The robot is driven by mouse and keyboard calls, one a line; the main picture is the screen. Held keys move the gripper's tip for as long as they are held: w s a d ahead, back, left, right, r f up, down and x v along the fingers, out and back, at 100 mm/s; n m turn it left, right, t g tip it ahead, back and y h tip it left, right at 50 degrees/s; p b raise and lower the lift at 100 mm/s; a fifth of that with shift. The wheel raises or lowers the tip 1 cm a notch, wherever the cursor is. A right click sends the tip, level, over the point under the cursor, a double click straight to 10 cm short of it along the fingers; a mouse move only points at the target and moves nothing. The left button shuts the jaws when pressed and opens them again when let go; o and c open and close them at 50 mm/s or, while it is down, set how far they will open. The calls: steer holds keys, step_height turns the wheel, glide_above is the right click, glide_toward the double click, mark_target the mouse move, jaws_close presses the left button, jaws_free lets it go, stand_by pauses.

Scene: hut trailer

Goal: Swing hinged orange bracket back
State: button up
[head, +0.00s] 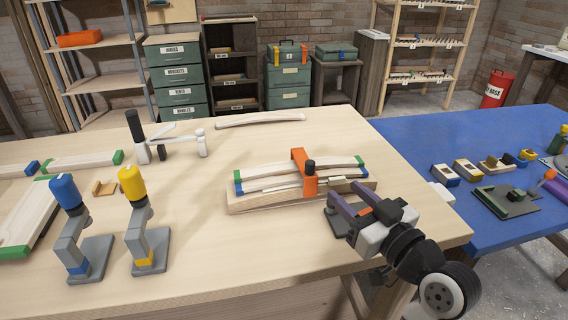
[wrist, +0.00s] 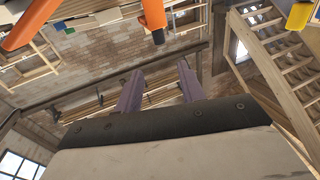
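The orange bracket (head: 302,160) stands across a wooden jig (head: 245,203) on the workbench in the head view. It arches over pale curved strips, and a black knob (head: 310,165) sits at its near side. My gripper (head: 345,191) is just right of the jig's near right end, its purple fingers spread apart with nothing visible between them. They look apart from the bracket. In the wrist view my gripper (wrist: 160,66) also shows open and empty. An orange piece (wrist: 152,15) lies beyond the fingertips there; I cannot tell whether it is the bracket.
A blue-topped clamp stand (head: 66,220) and a yellow-topped one (head: 136,210) stand on the left. A curved strip (head: 260,119) lies behind the jig. A blue table (head: 420,140) with small parts adjoins on the right. The bench front centre is clear.

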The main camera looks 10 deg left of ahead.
mark_target(313, 168)
steer(key=p+x, duration=0.1)
steer(key=x, duration=0.3)
steer(key=p+x, duration=0.1)
steer(key=x, duration=0.3)
steer(key=f+p+x, duration=0.1)
steer(key=x, duration=0.3)
steer(key=shift+w+a+f, duration=0.1)
steer(key=shift+w+a, duration=0.1)
steer(key=shift+w, duration=0.05)
jaws_close()
